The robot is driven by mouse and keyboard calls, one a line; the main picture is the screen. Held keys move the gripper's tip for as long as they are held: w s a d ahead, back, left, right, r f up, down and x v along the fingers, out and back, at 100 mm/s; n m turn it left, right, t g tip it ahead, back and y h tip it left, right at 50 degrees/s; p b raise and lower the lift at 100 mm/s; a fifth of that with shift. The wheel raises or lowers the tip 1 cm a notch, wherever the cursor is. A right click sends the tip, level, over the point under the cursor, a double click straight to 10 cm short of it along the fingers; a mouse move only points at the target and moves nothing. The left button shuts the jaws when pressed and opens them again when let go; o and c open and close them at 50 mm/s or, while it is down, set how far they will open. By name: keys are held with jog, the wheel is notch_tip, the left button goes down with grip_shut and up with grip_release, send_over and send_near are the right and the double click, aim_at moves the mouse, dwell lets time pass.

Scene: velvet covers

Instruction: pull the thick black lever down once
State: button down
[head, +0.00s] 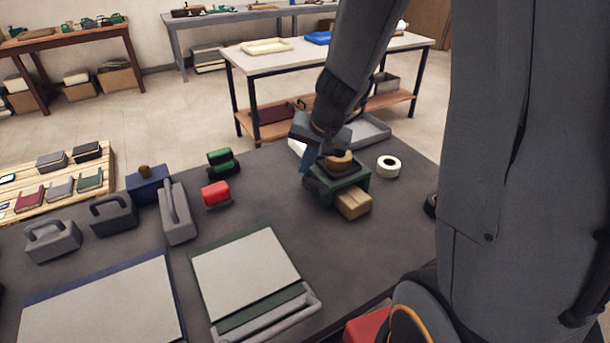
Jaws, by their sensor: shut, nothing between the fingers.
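My gripper (312,172) is shut and points down at the left side of a green block-like device (355,186) on the dark table. The device has a dark round top with a brown wooden knob (340,158), and a tan block (353,204) sits at its front. A dark, thick piece beside my fingertips, at the device's left edge, may be the black lever, but my gripper overlaps it. I cannot tell whether the fingers touch it. No other thick black lever shows clearly.
A white tape roll (389,166) lies right of the device and a grey tray (368,131) behind it. A red block (215,194), a green item (221,162) and grey handled tools (176,212) stand to the left. Bare table (285,205) lies in front.

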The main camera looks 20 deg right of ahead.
aim_at(309, 178)
jog(key=shift+s+d+f+b, duration=0.2)
jog(key=shift+s+f+b, duration=0.75)
jog(key=shift+f+b, duration=0.35)
dwell(1.6)
jog(key=shift+r, duration=0.15)
jog(key=shift+w+r+p, duration=0.25)
jog(key=shift+r+p, duration=0.05)
jog(key=shift+p, duration=0.25)
jog(key=shift+w, duration=0.25)
jog(key=shift+r+p, duration=0.15)
jog(key=shift+p, duration=0.15)
jog(key=shift+w+a+r+p, duration=0.1)
jog(key=shift+w+r+p, duration=0.4)
jog(key=shift+r+p, duration=0.4)
jog(key=r+p, duration=0.1)
jog(key=w+r+p, duration=0.1)
jog(key=r+p, duration=0.1)
jog(key=shift+w+a+r, duration=0.2)
jog(key=shift+w+a, duration=0.05)
jog(key=shift+w, duration=0.1)
